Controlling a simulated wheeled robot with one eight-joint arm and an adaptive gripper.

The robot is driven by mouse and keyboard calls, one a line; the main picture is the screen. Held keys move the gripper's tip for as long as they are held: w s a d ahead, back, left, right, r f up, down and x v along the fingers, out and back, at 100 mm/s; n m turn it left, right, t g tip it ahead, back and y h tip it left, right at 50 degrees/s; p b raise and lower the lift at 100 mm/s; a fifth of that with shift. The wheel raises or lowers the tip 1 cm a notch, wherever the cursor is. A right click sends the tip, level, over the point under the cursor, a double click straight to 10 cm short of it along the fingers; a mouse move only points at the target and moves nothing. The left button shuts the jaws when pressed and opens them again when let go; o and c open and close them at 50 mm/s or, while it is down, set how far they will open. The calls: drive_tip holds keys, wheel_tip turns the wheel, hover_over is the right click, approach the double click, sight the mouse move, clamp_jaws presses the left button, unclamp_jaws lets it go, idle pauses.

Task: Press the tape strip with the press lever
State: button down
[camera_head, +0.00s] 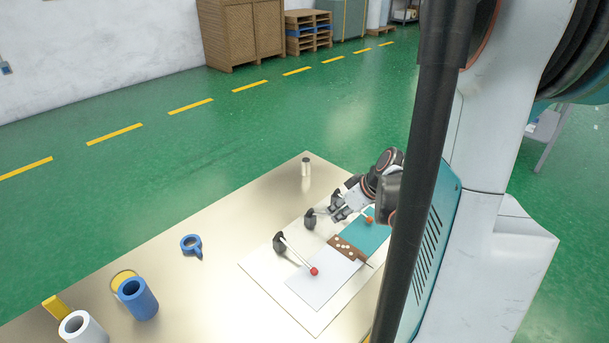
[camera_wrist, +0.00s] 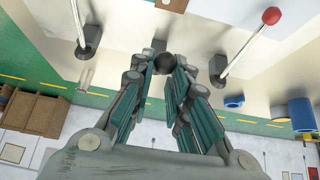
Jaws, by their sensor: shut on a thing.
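The brown tape strip (camera_head: 344,247) with pale dots lies across the join between a teal panel (camera_head: 361,238) and a white panel (camera_head: 325,281). My gripper (camera_head: 335,211) is low over the board, beside the middle black lever mount (camera_head: 310,218). In the wrist view my gripper (camera_wrist: 166,75) is shut, its fingers closing near a dark round part (camera_wrist: 158,62). It appears to hold the middle press lever, mostly hidden by the fingers. A lever with a red knob (camera_head: 314,271) stands to the left, and an orange knob (camera_head: 369,219) shows to the right.
A blue tape ring (camera_head: 191,244), a blue roll (camera_head: 138,299) and a white roll (camera_head: 80,328) are at the table's left. A small pale cylinder (camera_head: 306,167) stands near the far corner.

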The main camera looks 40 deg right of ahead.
drive_tip(key=shift+f, duration=0.1)
drive_tip(key=shift+s+d+f+b, duration=0.1)
drive_tip(key=shift+s+f+b, duration=0.25)
drive_tip(key=shift+f+b, duration=0.3)
drive_tip(key=shift+s+f+b, duration=0.35)
drive_tip(key=shift+f+b, duration=0.25)
drive_tip(key=shift+f, duration=0.05)
drive_tip(key=c, duration=1.4)
unclamp_jaws()
drive_tip(key=shift+c, duration=0.2)
drive_tip(key=shift+r, duration=0.1)
drive_tip(key=p+v, duration=0.5)
drive_tip(key=v, duration=0.2)
drive_tip(key=shift+r, duration=0.1)
